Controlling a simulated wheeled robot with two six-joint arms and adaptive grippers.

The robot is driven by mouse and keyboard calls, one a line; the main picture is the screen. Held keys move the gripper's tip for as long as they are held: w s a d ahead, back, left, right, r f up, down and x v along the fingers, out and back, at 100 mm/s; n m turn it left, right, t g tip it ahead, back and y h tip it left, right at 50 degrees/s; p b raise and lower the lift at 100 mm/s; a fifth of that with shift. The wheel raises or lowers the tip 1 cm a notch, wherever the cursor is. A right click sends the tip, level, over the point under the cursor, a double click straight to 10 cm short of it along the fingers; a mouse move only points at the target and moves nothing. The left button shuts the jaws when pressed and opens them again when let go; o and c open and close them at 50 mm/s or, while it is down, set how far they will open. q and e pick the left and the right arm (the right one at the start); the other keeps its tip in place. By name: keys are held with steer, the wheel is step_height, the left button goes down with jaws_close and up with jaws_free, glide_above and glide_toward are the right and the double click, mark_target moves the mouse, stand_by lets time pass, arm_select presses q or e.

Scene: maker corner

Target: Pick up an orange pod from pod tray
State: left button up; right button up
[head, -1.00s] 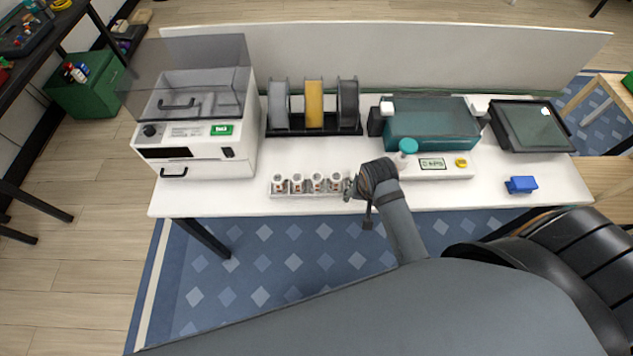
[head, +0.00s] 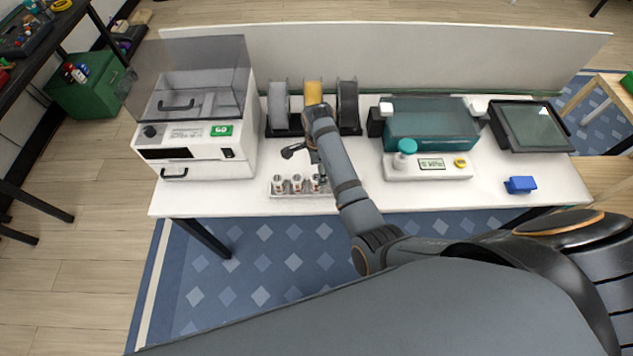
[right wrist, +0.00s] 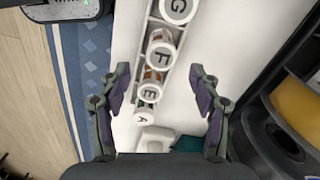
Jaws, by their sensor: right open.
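The pod tray (head: 300,195) is a pale rack near the table's front edge. It holds a row of white-lidded pods with reddish or orange-brown sides; my right arm hides its right end in the head view. In the right wrist view, lids marked G (right wrist: 178,9), F (right wrist: 162,53) and E (right wrist: 150,91) show, plus a smaller lid (right wrist: 144,114) whose letter is unclear. My right gripper (right wrist: 160,80) is open and empty, its fingers on either side of the row around F and E. My left gripper is not in view.
Filament spools (head: 279,106) stand behind the tray, close to my right arm. A white machine (head: 190,143) with a raised clear lid is at left. A scale-like device (head: 430,172) and a blue block (head: 521,185) are at right. Bare tabletop lies left of the tray.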

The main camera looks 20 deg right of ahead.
steer(key=shift+w+f, duration=0.1)
steer(key=shift+f, duration=1.15)
step_height(320, 180, down, 4)
steer(key=shift+a+f+p, duration=0.15)
steer(key=shift+f+p, duration=0.1)
steer(key=shift+p, duration=0.25)
steer(key=c, duration=1.3)
steer(key=shift+o, duration=0.2)
steer(key=shift+r, duration=0.1)
steer(key=shift+r+p, duration=0.45)
steer(key=shift+p, duration=0.05)
step_height(320, 180, up, 3)
steer(key=p, duration=0.3)
steer(key=s+d+r+p, duration=0.3)
steer(key=s+r+p, duration=0.3)
steer(key=s+r, duration=0.3)
steer(key=s, duration=0.4)
steer(key=shift+s+d+p, duration=0.15)
steer(key=shift+s+p, duration=0.2)
steer(key=shift+p, duration=0.05)
